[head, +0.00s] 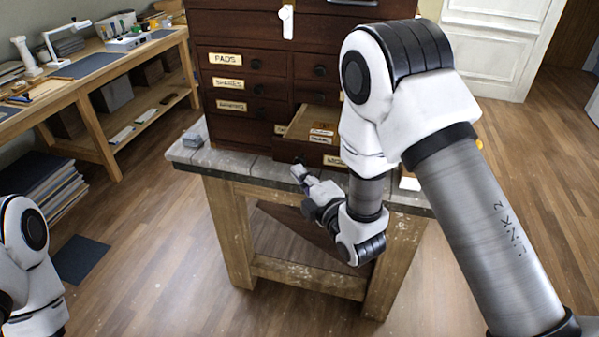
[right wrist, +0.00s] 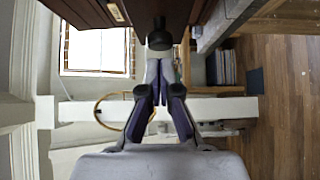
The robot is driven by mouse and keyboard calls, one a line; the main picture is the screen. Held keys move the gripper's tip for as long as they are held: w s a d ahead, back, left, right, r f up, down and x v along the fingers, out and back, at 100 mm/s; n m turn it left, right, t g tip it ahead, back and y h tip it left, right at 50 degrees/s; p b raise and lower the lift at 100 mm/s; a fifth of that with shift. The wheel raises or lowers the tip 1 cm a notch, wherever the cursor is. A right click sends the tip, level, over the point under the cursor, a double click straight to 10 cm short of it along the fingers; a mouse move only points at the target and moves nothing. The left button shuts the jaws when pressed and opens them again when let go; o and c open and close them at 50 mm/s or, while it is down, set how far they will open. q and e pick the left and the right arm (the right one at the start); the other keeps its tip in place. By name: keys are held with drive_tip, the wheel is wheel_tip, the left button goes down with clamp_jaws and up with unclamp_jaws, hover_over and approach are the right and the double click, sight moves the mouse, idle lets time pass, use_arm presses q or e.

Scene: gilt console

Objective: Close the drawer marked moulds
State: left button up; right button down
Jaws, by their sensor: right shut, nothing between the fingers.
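The drawer (head: 287,150) whose partly hidden label starts with "MO" stands pulled out at the bottom of the dark wooden cabinet (head: 240,45), with small labelled items inside. My right arm hides its right part. My right gripper (head: 299,171) is shut and empty, just in front of the drawer's face near its dark knob. In the right wrist view, the shut fingers (right wrist: 160,88) point at the round dark knob (right wrist: 160,36) on the wooden front. I cannot tell whether they touch it. My left gripper is out of view; only part of the left arm shows.
The cabinet stands on a worn workbench (head: 225,167). A small grey block (head: 192,141) lies left of it. Drawers labelled pads (head: 225,59) and spares (head: 230,85) look shut. A long side bench (head: 90,70) stands at the left, with open floor between.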

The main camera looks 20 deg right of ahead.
sight(319, 123)
drive_tip(key=w+d+b, duration=0.1)
drive_tip(key=w+d, duration=0.2)
drive_tip(key=w, duration=0.1)
drive_tip(key=w+d+b, duration=0.2)
drive_tip(key=w+d, duration=0.1)
drive_tip(key=w, duration=0.1)
drive_tip(key=w+d+b, duration=0.2)
drive_tip(key=w, duration=0.2)
drive_tip(key=shift+w+d+f, duration=0.2)
drive_tip(key=shift+w+d, duration=0.2)
drive_tip(key=w+d, duration=0.1)
drive_tip(key=w, duration=0.1)
drive_tip(key=w+d+b, duration=0.1)
drive_tip(key=w, duration=0.1)
drive_tip(key=shift+d, duration=0.3)
drive_tip(key=shift+d+r, duration=0.1)
drive_tip(key=shift+r, duration=0.35)
drive_tip(key=shift+r, duration=0.1)
